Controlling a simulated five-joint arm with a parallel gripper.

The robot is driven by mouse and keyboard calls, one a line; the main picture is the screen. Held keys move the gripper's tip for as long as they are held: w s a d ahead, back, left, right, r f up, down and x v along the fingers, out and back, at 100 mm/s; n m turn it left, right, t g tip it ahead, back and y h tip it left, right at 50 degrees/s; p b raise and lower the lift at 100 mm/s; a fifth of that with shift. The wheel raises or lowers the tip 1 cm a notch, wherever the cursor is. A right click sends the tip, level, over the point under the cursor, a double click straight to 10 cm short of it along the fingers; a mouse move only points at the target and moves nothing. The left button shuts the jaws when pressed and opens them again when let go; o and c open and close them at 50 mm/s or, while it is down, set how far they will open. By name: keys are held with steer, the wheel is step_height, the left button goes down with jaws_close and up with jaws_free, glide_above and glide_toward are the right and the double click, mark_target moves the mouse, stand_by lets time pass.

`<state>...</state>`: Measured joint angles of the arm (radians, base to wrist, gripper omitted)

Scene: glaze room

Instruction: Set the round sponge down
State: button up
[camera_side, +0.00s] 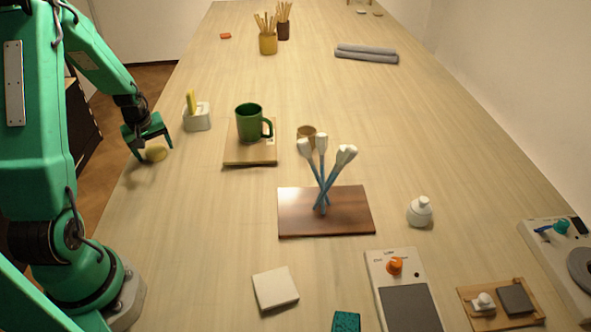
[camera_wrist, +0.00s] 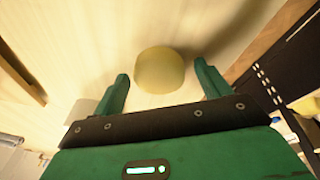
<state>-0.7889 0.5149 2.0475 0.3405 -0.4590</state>
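The round sponge (camera_side: 155,154) is pale yellow and rests on the table near its left edge in the side view. In the wrist view the sponge (camera_wrist: 160,70) shows as a short, smooth cylinder around the fingertips' level, with a gap to each finger. My gripper (camera_side: 154,151) is green and low over the table at the sponge. In the wrist view my gripper (camera_wrist: 160,80) is open, one finger on either side of the sponge. I see no finger touching it.
A grey holder (camera_side: 197,118) with a yellow item stands right of my gripper.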

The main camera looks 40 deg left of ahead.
steer(key=shift+r, duration=0.1)
steer(key=v, duration=1.2)
stand_by(0.4)
steer(key=shift+r, duration=0.1)
stand_by(0.4)
steer(key=s+d+r+m+t, duration=0.1)
steer(key=d+r+m, duration=0.45)
steer(key=d, duration=0.55)
steer(key=s+d+r+m+t, duration=0.15)
steer(key=d+r+m, duration=0.35)
steer(key=d, duration=0.7)
steer(key=s+d+r+m+t+h, duration=0.1)
steer(key=s+d+m+h, duration=0.1)
steer(key=d, duration=0.5)
steer(key=s+m, duration=0.1)
steer(key=s, duration=0.1)
steer(key=shift+s+r+m, duration=0.3)
steer(key=shift+s+m, duration=0.05)
steer(key=shift+s, duration=0.05)
